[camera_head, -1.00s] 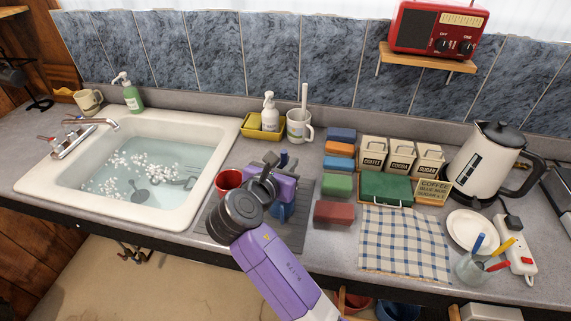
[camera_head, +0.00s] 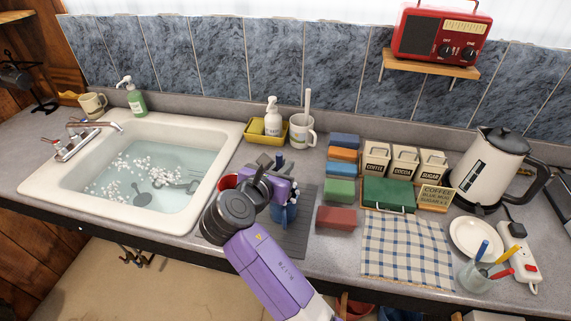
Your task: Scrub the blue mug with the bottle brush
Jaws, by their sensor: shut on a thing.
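The blue mug (camera_head: 289,214) is over the grey ribbed mat, right at my gripper (camera_head: 280,183). My purple gripper is shut on it, though the gripper body and wrist hide much of the mug and the contact. I cannot tell whether the mug touches the mat. A white upright handle (camera_head: 308,99), which looks like the bottle brush, stands in a white mug (camera_head: 301,131) behind the mat. Its lower end is hidden inside that mug.
The grey mat (camera_head: 297,240) lies between the sink (camera_head: 190,226) of sudsy water and several coloured sponges (camera_head: 339,190). A red mug (camera_head: 227,182) is partly hidden behind my wrist. A yellow tray (camera_head: 252,133) with a soap bottle stands left of the white mug.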

